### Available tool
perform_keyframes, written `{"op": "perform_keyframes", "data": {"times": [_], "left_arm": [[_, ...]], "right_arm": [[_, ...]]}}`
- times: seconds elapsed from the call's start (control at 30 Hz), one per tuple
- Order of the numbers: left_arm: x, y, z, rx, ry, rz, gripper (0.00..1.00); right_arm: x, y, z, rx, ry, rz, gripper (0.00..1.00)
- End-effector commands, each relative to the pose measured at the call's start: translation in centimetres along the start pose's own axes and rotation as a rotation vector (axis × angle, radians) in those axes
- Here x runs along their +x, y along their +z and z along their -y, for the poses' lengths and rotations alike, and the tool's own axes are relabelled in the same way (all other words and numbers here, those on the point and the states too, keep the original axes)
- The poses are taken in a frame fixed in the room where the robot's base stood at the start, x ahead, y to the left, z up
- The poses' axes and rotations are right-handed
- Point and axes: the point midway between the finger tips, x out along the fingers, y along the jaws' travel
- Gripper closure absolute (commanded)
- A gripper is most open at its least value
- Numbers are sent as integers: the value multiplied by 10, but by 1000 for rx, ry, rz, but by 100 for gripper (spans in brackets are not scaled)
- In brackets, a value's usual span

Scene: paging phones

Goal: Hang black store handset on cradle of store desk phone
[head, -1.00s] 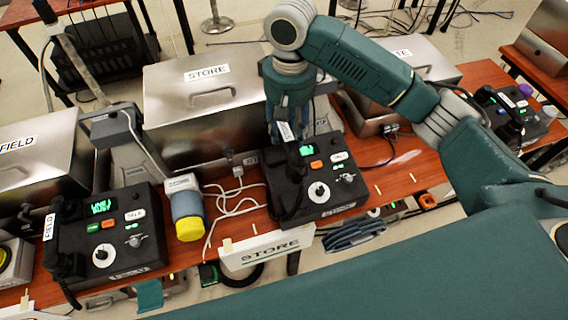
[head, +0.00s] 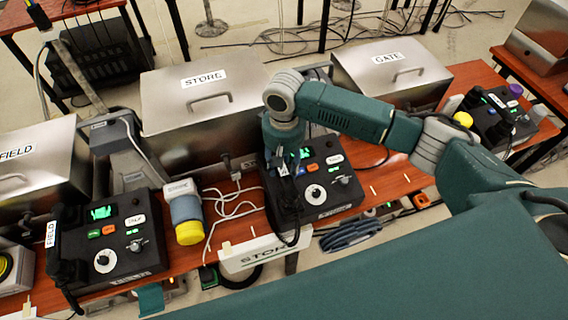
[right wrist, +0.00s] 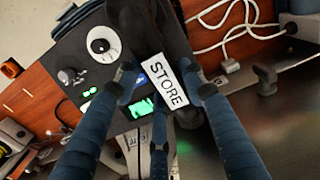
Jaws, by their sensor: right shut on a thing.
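The black store desk phone (head: 340,196) sits on the wooden table in front of the STORE case, its green screen lit. My right gripper (head: 283,163) points down over the phone's left side, shut on the black store handset. In the right wrist view, the handset (right wrist: 163,30) with its white STORE label lies between the fingers (right wrist: 160,76), along the phone's side beside the dial (right wrist: 103,44). The cradle is hidden under the handset and fingers; I cannot tell whether the handset touches it. My left gripper is not in view.
A STORE case (head: 165,105) stands behind the phone and a GATE case (head: 430,88) to the right. A FIELD phone (head: 130,262), a yellow-capped cylinder (head: 187,212) and white cables (head: 232,207) lie to the left. A STORE sign (head: 262,250) is at the front edge.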

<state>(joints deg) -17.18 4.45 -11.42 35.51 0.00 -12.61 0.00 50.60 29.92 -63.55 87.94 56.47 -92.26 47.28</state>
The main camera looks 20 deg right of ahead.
Motion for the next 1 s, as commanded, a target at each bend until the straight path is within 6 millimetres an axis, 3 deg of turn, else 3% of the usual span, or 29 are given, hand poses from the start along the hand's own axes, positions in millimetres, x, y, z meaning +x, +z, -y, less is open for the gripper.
{"op": "perform_keyframes", "data": {"times": [0.17,0.2,0.27,0.67,0.77,1.0], "left_arm": [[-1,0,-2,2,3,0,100],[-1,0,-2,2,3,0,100],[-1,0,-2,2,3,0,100],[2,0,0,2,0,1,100],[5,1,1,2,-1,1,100],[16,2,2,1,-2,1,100]], "right_arm": [[2,0,0,0,-1,0,94],[2,0,0,0,0,0,54],[2,0,0,0,0,0,42],[-4,-1,0,0,-1,-2,41],[-18,-1,0,-1,-2,-4,41],[-70,-1,0,-1,-2,-4,41]]}}
